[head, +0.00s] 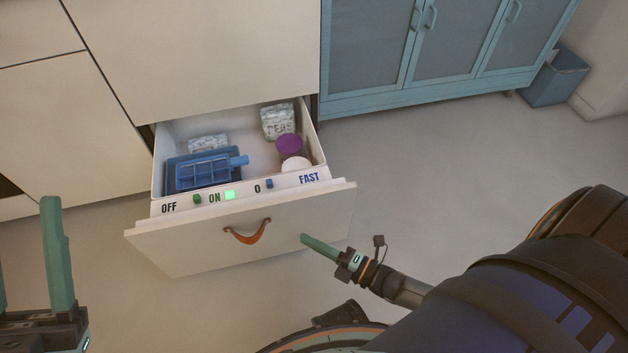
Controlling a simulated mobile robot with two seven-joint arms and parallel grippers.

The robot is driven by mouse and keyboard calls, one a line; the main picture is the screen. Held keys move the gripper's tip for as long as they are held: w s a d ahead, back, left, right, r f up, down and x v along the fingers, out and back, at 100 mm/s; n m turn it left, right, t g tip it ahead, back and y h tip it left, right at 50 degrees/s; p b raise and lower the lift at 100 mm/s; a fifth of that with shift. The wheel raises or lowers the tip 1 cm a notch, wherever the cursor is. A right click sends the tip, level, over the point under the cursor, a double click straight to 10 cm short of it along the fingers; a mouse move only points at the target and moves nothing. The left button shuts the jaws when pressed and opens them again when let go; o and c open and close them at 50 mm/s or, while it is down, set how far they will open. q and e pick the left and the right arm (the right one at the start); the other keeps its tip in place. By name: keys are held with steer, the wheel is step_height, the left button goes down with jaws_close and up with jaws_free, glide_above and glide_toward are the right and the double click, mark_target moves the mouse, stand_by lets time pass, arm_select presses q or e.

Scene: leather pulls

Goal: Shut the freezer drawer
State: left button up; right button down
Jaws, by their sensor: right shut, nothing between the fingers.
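The freezer drawer (185,250) is pulled out from the white cabinet front in the middle of the view. Its white front panel carries an orange-brown leather pull (248,233). My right gripper (305,239) is shut and empty. Its green fingertips are at the drawer front, to the right of the pull; I cannot tell whether they touch the panel. My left gripper (26,230) is at the lower left, its green fingers wide apart with nothing between them, well away from the drawer. Its left finger is partly cut off by the picture edge.
The drawer holds blue trays (205,172), a bag marked peas (278,122), a purple-lidded tub (289,145) and a white-lidded one (295,164). A blue cabinet (420,95) and a bin (553,80) stand behind. Floor right of the drawer is clear.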

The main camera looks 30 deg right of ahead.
mark_target(269, 207)
steer(key=w+b, duration=0.1)
steer(key=w, duration=0.2)
steer(key=w+a+b, duration=0.1)
steer(key=w, duration=0.2)
steer(key=w+a+b, duration=0.1)
steer(key=w, duration=0.3)
steer(key=shift+a, duration=0.15)
